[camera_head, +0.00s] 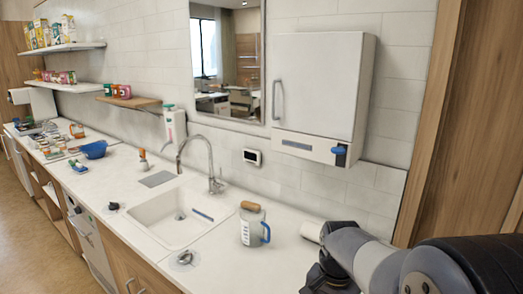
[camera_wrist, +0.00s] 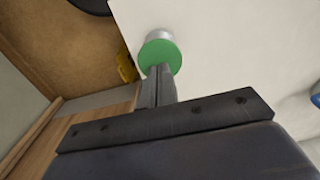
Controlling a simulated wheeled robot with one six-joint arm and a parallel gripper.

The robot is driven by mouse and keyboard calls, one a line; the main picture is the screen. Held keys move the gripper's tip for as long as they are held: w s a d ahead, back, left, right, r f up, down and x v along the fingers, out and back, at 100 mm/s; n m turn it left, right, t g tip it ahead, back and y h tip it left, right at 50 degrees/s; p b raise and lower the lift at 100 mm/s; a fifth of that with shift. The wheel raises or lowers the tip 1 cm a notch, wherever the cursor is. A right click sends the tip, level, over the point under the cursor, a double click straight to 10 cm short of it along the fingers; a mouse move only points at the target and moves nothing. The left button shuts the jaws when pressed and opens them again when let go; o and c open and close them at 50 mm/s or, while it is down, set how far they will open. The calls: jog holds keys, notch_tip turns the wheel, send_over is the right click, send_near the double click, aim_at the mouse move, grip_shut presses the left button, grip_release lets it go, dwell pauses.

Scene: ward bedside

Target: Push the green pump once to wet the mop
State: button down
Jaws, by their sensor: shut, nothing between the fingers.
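The green pump top (camera_wrist: 160,57) is a round green disc on a short silver-grey stem, against a white surface in the wrist view. My gripper (camera_wrist: 158,72) is shut and empty, its fingertips overlapping the disc's lower edge in the picture. I cannot tell whether they touch it. In the head view my dark gripper (camera_head: 326,272) is low at the right, partly cut off by the frame edge, and its fingertips are not clear. I cannot make out the green pump there, and I see no mop in either view.
The white counter (camera_head: 135,185) holds a sink (camera_head: 165,215) with a tall faucet (camera_head: 205,155) and a clear pitcher (camera_head: 252,228) with a blue handle. A wall cabinet (camera_head: 318,85) hangs above. A small yellow object (camera_wrist: 126,68) lies beside the pump against brown.

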jog(key=shift+f, duration=0.2)
dwell(0.5)
jog(key=shift+f+b, duration=1.35)
jog(key=shift+f, duration=0.45)
jog(key=shift+r, duration=0.2)
jog(key=shift+r+p, duration=1.7)
jog(key=shift+r, duration=0.1)
notch_tip(320, 180, up, 6)
jog(key=p, duration=0.5)
jog(key=shift+f, duration=0.15)
